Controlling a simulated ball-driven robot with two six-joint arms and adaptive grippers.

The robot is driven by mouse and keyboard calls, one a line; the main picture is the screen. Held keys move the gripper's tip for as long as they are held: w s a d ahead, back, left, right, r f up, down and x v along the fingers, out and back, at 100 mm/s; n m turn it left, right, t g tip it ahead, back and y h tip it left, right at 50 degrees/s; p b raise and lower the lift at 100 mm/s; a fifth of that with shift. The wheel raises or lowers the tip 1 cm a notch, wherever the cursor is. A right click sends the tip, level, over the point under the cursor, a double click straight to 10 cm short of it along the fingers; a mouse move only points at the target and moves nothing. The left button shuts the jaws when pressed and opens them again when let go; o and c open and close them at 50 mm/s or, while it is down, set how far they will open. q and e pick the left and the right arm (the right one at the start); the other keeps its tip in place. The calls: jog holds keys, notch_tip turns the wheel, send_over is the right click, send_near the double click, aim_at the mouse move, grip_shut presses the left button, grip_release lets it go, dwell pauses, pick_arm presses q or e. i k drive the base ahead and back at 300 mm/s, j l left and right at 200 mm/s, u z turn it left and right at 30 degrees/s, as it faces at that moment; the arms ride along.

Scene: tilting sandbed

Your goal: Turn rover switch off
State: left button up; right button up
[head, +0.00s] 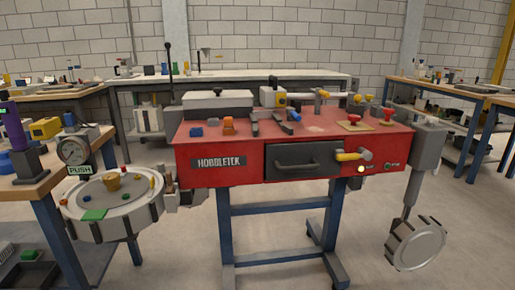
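A red bench unit (222,183) with a dark nameplate stands in the middle of the head view on a blue frame. On the right of its front is a yellow-handled lever (348,156), pointing left from a grey round mount (366,154). Below it a small round light (361,169) glows yellow. A small dark knob or switch (389,164) sits to its right. No legible label marks any of these as the rover switch, so I cannot tell which it is. Neither of my grippers can be made out in the head view.
A grey drawer (305,162) is shut in the bench front. Red knobs (388,114) and small blocks stand on top. A grey disc (415,245) hangs at right. The floor in front is clear.

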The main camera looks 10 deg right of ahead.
aim_at(353, 118)
jog(key=i+l+u, duration=0.15)
jog(key=l, duration=0.15)
jog(key=i+l+u, duration=0.1)
jog(key=l, duration=0.25)
jog(key=i+l+u, duration=0.15)
jog(key=l, duration=0.2)
jog(key=l+u, duration=0.15)
jog(key=l, duration=0.2)
